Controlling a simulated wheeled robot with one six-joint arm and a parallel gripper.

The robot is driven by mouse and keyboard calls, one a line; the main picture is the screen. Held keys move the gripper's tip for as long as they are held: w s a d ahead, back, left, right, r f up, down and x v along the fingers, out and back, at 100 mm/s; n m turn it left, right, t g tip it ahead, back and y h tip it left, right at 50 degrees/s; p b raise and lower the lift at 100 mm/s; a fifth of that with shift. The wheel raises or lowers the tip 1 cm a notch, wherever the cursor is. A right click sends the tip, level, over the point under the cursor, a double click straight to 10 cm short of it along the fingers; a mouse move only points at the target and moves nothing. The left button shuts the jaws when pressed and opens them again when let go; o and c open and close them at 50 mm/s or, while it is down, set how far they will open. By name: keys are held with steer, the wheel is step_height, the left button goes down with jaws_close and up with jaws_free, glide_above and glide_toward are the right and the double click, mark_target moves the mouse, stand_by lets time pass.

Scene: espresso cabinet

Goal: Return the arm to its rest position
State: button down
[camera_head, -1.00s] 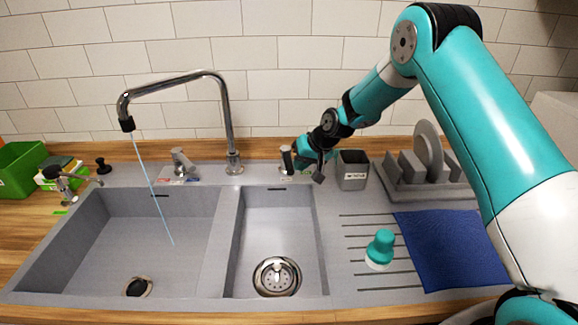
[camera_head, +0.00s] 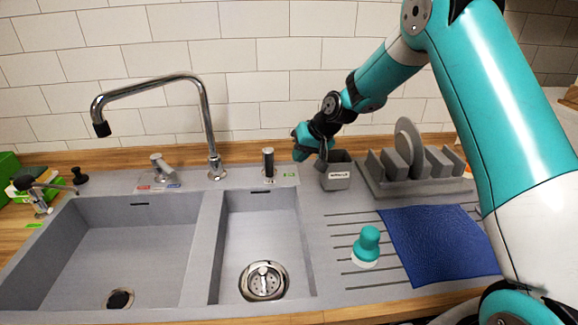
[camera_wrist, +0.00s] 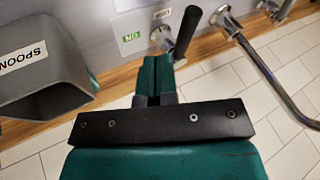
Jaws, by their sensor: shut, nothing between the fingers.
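My gripper (camera_head: 300,146) is at the back of the sink in the head view, raised above the counter between the black-handled tap lever (camera_head: 268,162) and the grey spoon cup (camera_head: 337,170). In the wrist view its teal fingers (camera_wrist: 155,75) are closed together with nothing between them. The lever (camera_wrist: 187,30) is just beyond the fingertips there, apart from them, and the cup (camera_wrist: 45,65) is at the left. My arm reaches in from the right over the drainboard. The curved chrome faucet (camera_head: 208,115) shows no water stream.
A teal-topped brush (camera_head: 367,243) stands on the drainboard beside a blue cloth (camera_head: 440,245). A grey dish rack (camera_head: 415,185) holding a plate is behind the cloth. Two basins lie at left and centre. A tiled wall (camera_head: 260,50) closes the back.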

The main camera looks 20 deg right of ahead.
steer(key=b+v, duration=0.1)
steer(key=v, duration=0.5)
steer(key=s+a+r+n+g, duration=0.1)
steer(key=s+a+r+n, duration=0.1)
steer(key=s+a+r, duration=0.35)
steer(key=s+a+r+n+g, duration=0.1)
steer(key=s+a+r+n, duration=0.1)
steer(key=s+a, duration=0.6)
steer(key=s+n+g, duration=0.3)
steer(key=s+n, duration=0.1)
steer(key=s, duration=1.9)
steer(key=shift+a, duration=0.45)
steer(key=shift+r, duration=0.15)
